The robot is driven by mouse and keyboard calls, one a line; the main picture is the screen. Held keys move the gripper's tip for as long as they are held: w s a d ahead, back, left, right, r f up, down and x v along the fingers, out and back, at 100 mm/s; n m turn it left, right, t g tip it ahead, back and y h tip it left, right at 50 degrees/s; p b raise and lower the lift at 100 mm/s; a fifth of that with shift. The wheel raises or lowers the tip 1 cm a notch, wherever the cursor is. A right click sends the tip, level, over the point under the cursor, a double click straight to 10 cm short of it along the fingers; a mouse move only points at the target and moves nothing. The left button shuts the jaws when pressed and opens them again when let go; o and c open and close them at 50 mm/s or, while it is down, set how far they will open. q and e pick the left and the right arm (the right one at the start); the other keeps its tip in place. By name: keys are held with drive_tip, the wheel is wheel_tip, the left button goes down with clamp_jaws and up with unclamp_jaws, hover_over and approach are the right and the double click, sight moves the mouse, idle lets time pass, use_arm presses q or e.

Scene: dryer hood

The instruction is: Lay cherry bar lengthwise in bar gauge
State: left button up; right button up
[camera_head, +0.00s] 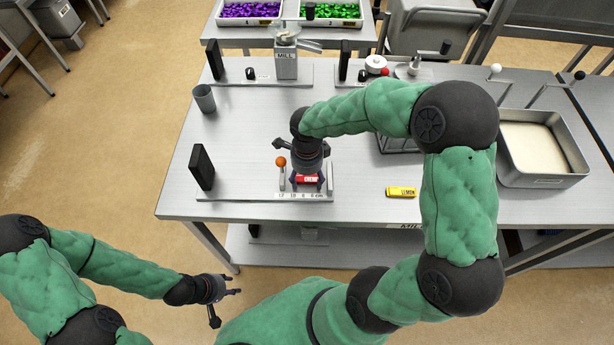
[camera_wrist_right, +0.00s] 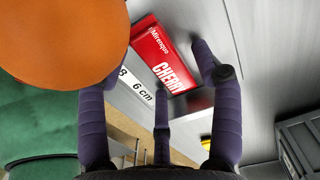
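The red cherry bar (camera_head: 309,179) is at the bar gauge (camera_head: 262,196), by its right-hand end above the cm scale. In the right wrist view the bar (camera_wrist_right: 160,52) shows its "CHERRY" label, with the scale (camera_wrist_right: 135,87) alongside. My right gripper (camera_head: 308,165) is directly over the bar. Its fingers (camera_wrist_right: 162,95) are spread, with the bar beyond and between them; one finger overlaps the bar's right end, and contact cannot be told. An orange ball knob (camera_head: 281,161) stands beside the gripper. My left gripper (camera_head: 228,301) is open and empty, off the table's front.
A yellow lemon bar (camera_head: 401,192) lies right of the gauge. A black upright plate (camera_head: 202,167) stands at the gauge's left end. A grey cup (camera_head: 204,99), the mill (camera_head: 286,62) and a pale-filled tray (camera_head: 546,180) stand farther around. The table's left middle is clear.

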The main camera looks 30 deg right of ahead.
sight(307, 180)
drive_tip(key=shift+r, duration=0.15)
wheel_tip(307, 180, up, 12)
drive_tip(key=p, duration=0.2)
drive_tip(key=shift+p, duration=0.35)
